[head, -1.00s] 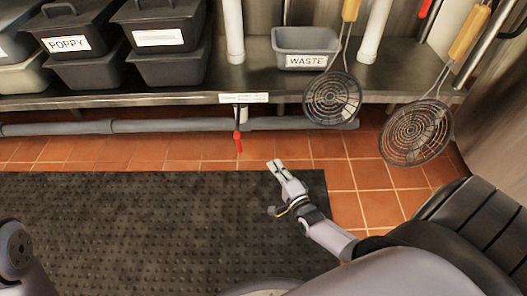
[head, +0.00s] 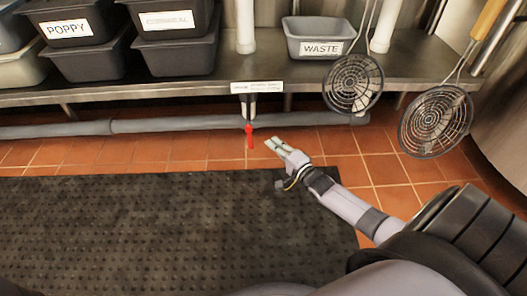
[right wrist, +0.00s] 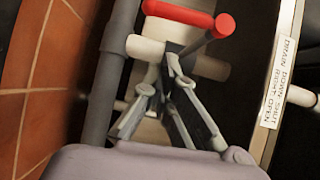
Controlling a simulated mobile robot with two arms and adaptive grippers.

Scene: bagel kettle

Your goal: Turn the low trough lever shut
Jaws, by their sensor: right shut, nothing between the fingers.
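The red trough lever (head: 250,136) hangs below the shelf edge in the head view, under a white label plate (head: 257,87). It shows large at the top of the right wrist view (right wrist: 178,14), in front of a white pipe fitting (right wrist: 143,47). My right gripper (head: 273,144) is shut and empty, close to the right of the lever in the head view. In the right wrist view its fingertips (right wrist: 172,52) come together just below the red lever; I cannot tell whether they touch it. My left gripper is out of view.
A grey pipe (head: 170,125) runs low under the steel shelf (head: 200,80). Two strainers (head: 352,84) hang at the right, near the grey WASTE bin (head: 321,38). Dark lidded tubs stand on the shelf at left. A black mat (head: 150,230) covers the tiled floor.

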